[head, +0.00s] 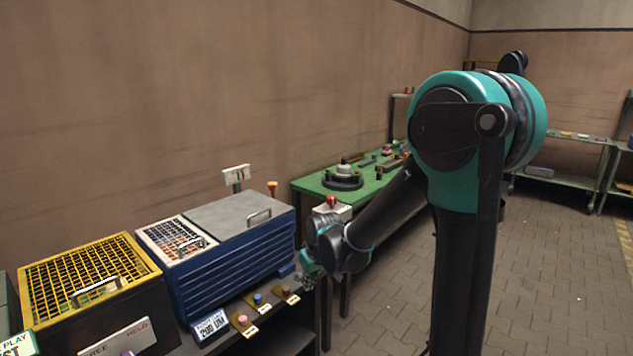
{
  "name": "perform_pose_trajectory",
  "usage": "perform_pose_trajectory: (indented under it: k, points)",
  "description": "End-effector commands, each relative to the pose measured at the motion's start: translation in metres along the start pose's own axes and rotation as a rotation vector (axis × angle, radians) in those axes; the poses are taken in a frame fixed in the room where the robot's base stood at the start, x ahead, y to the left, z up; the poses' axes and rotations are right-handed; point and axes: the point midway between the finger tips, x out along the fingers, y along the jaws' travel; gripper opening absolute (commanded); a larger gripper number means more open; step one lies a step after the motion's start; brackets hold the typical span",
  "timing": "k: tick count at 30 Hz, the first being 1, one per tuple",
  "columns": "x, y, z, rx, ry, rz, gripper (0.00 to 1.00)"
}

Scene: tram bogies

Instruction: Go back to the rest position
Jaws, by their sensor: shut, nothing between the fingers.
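My arm reaches from the teal joint at right down and left across the view. My gripper (307,281) hangs at its end, just right of the blue cabinet's front corner and close to the edge of the bench with buttons. It is small and dark here, partly hidden by my own wrist, and appears shut with nothing held.
The blue cabinet (238,278) and a yellow-grilled box (90,275) stand at left. Several buttons (258,298) line the front ledge. A green table (312,186) with parts stands behind my arm. Shelving (560,184) stands at far right. The paved floor (560,270) at right is clear.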

Motion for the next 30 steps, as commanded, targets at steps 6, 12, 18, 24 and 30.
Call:
perform_pose_trajectory:
  k: [6,12,18,24,30]
  points:
    - [-0.041,0.061,0.082,0.175,0.006,0.063,0.00]
    - [-0.064,0.092,0.162,0.328,0.013,0.120,0.00]
    - [-0.073,0.103,0.222,0.441,0.018,0.163,0.00]
    - [-0.074,0.105,0.244,0.485,0.020,0.180,0.00]
    - [-0.074,0.105,0.245,0.487,0.020,0.180,0.00]
